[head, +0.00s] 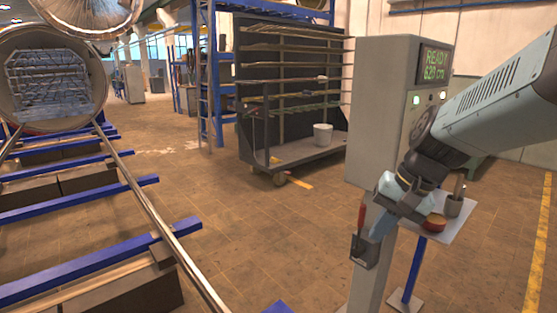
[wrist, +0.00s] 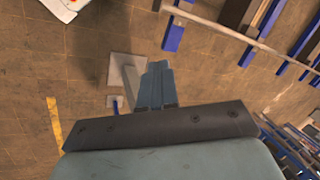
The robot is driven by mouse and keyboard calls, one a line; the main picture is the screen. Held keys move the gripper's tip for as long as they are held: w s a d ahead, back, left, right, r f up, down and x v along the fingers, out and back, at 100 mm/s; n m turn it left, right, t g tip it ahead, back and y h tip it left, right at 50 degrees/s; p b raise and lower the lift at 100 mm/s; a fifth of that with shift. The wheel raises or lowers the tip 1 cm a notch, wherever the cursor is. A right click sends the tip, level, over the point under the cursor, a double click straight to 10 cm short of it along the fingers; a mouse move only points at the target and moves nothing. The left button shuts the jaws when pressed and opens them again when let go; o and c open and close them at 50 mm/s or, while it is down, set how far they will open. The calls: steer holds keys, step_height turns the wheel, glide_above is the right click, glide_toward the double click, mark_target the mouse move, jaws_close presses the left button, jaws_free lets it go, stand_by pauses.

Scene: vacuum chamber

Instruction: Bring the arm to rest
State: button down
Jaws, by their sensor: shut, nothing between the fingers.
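My arm reaches in from the right in the head view, in front of the grey control post.
The grey post (head: 385,110) carries a lit green display (head: 435,63). The holder (head: 363,250) is on its lower part. A small stand's shelf bears a red round item (head: 435,222) and a grey cup (head: 453,206). Rails (head: 150,210) run at left; floor between is clear.

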steer(key=s+d+r+n+t+h, duration=0.3)
steer(key=s+r+n, duration=0.1)
steer(key=s+r, duration=0.1)
steer(key=shift+d+r+t+h, duration=0.25)
steer(key=shift+r+t+h, duration=0.15)
steer(key=shift+r, duration=0.15)
